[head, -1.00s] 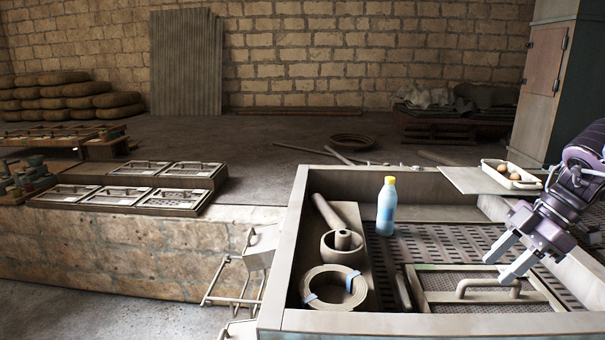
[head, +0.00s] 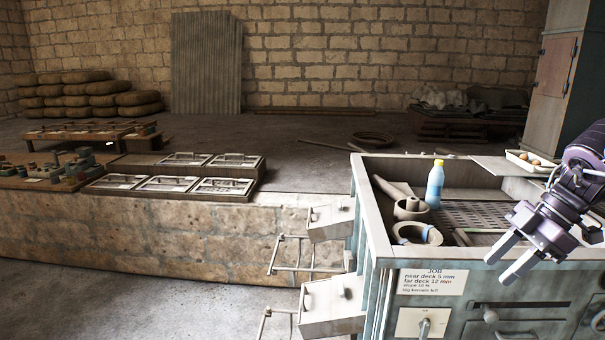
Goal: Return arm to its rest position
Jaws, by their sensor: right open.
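My right gripper (head: 508,262) is at the right side of the head view, in front of the near edge of the workbench (head: 375,215). Its two fingers are apart with nothing between them. Its arm comes in from the right edge. My left gripper is not in the view.
On the bench are a blue bottle with a yellow cap (head: 435,184), a coil (head: 417,234) and a tray with round brown items (head: 529,161). A stone ledge (head: 150,233) bears framed panels. Floor at lower left is clear.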

